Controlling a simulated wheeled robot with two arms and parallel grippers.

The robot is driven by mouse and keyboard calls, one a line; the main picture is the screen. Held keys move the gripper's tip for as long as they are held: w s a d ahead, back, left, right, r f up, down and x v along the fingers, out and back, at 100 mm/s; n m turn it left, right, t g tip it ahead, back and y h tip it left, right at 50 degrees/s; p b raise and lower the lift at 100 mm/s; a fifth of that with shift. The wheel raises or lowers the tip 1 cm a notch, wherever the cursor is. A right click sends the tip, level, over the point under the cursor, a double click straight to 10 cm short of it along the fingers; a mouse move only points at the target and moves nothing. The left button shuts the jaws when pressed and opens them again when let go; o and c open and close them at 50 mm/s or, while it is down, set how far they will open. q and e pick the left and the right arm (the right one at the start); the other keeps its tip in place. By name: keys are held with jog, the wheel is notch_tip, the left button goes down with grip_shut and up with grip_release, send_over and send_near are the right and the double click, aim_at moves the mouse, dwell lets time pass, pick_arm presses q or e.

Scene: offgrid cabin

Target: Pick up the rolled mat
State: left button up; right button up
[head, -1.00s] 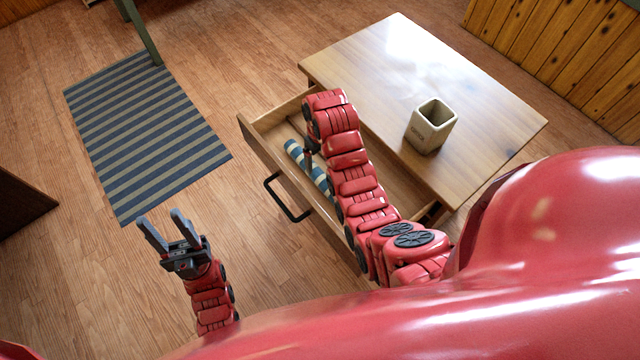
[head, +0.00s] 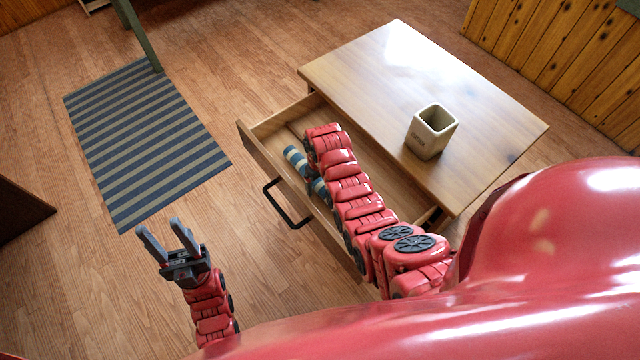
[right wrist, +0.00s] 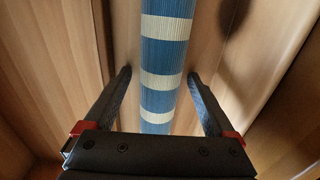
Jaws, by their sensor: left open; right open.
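The rolled mat (head: 295,158) is blue with cream bands and lies in the open drawer (head: 262,152). My right arm hides part of it in the head view. In the right wrist view the rolled mat (right wrist: 162,62) runs between the two fingers of my right gripper (right wrist: 162,88). The fingers are open, one on each side of it, with a gap on both sides. In the head view the right gripper's fingers are hidden behind its arm. My left gripper (head: 161,240) is open and empty, out to the left over the floor, away from the drawer.
The drawer belongs to a wooden table (head: 380,70) with a square cream cup (head: 431,132) on top. The drawer front has a black handle (head: 285,208). A striped rug (head: 145,140) lies on the floor at left. The floor between rug and drawer is clear.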

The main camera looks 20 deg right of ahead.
jog(key=shift+c, duration=0.3)
grip_shut()
jog(key=shift+r, duration=0.1)
